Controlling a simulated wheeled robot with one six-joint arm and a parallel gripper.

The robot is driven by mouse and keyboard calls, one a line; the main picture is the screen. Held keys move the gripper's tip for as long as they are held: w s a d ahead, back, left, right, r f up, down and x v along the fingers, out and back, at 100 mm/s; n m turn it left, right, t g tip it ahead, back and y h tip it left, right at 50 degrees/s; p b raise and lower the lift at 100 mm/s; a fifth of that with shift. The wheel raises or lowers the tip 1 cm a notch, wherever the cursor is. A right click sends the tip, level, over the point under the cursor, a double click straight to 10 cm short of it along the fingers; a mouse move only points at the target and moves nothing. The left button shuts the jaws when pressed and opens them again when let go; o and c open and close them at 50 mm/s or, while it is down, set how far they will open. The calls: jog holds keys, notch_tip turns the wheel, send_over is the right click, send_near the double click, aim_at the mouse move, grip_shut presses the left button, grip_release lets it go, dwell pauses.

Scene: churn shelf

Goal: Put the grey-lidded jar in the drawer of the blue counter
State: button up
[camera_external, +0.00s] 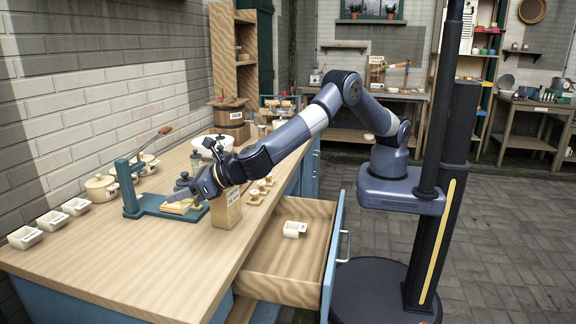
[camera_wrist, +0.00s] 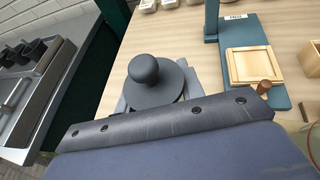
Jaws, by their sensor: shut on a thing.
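The grey-lidded jar shows in the wrist view as a dark grey round lid with a ball knob (camera_wrist: 144,70); its body is hidden below the lid and behind my wrist. My gripper (camera_external: 196,190) is low over the wooden top of the blue counter (camera_external: 130,268), beside the blue press stand. It is shut on the jar, with pale grey finger parts on both sides of the lid in the wrist view. In the external view my wrist covers much of this spot. The counter's drawer (camera_external: 262,288) is pulled open at the right.
A small white container (camera_external: 294,229) lies in the drawer, with free floor around it. The blue press stand (camera_external: 131,190) holds a wooden square. A tall wooden box (camera_external: 226,210) stands right of my gripper. White dishes (camera_external: 25,237) line the left edge. The front counter is clear.

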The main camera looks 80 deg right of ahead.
jog(key=shift+s+f+n+y+b, duration=0.3)
jog(key=shift+y+b, duration=0.1)
jog(key=shift+b, duration=0.45)
jog(key=s+d+f+n+g+y+b, duration=0.3)
jog(key=s+d+f+n+g+b, duration=0.15)
jog(key=s+b, duration=0.45)
jog(key=s+d+f+n+g+y+b, duration=0.35)
jog(key=s+f+n+b, duration=0.2)
jog(key=s+b, duration=0.4)
jog(key=s+d+f+n+g+y+b, duration=0.35)
jog(key=s+f+n+g+b, duration=0.2)
jog(key=s+b, duration=0.4)
jog(key=shift+m+t, duration=0.25)
jog(key=shift+m, duration=0.2)
notch_tip(320, 180, down, 11)
jog(key=b, duration=0.3)
jog(key=shift+s+d+b, duration=0.1)
jog(key=shift+s+b, duration=0.05)
jog(key=shift+b, duration=0.15)
jog(key=shift+f+b, duration=0.15)
jog(key=shift+b, duration=0.15)
jog(key=o, duration=1.1)
jog(key=shift+c, duration=0.2)
jog(key=shift+r, duration=0.2)
